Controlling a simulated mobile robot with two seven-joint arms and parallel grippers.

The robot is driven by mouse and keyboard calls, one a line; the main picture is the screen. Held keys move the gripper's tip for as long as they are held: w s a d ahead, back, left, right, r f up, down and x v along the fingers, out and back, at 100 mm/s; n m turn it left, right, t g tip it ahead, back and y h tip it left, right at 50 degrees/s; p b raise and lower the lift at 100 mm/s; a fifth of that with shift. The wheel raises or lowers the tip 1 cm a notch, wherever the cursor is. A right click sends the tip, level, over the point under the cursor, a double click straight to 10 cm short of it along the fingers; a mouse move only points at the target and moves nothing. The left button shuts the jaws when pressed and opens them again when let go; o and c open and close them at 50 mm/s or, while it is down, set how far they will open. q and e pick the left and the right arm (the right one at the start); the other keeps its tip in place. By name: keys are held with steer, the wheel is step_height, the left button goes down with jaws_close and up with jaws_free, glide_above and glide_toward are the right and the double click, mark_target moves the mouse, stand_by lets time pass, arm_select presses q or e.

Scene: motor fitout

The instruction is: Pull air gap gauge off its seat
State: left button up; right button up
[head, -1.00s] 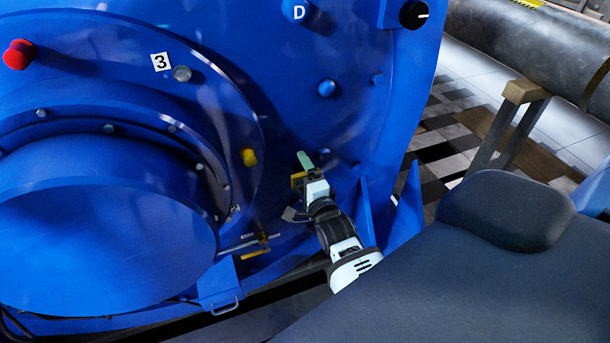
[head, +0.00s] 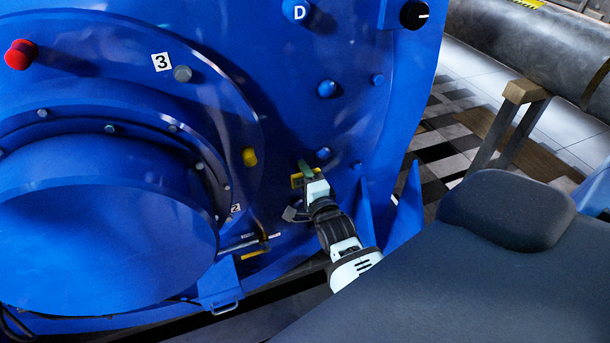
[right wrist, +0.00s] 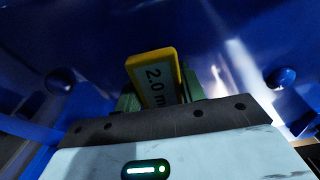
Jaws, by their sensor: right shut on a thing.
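The air gap gauge (right wrist: 152,80) is a yellow block with a dark-lettered "2.0 m" label, its text cut off at the lower end. My right gripper (right wrist: 160,97) is shut on it, with a green finger on each side. In the head view the right gripper (head: 308,172) is in front of the blue motor face, and a small yellow part of the gauge (head: 296,181) shows beside its fingers. I cannot tell whether the gauge touches a seat. My left gripper is not in view.
The blue motor housing (head: 290,130) fills the left and middle. A yellow knob (head: 249,157), a red knob (head: 20,54) and a rod with a yellow strip (head: 255,253) are on it. A blue bracket (head: 403,215) stands close right of my right arm. A wooden-topped trestle (head: 525,91) stands farther right.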

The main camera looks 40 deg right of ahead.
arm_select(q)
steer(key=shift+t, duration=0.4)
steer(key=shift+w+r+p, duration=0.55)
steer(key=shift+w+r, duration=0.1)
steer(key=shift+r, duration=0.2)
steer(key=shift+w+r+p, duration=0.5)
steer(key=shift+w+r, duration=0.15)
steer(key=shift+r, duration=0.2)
arm_select(e)
steer(key=v, duration=0.6)
steer(key=shift+a+f, duration=0.1)
steer(key=shift+a, duration=0.1)
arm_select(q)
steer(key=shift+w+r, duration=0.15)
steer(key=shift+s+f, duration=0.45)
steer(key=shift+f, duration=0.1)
arm_select(e)
steer(key=shift+w+d+r, duration=0.2)
steer(key=shift+w+d, duration=0.05)
steer(key=shift+w, duration=0.55)
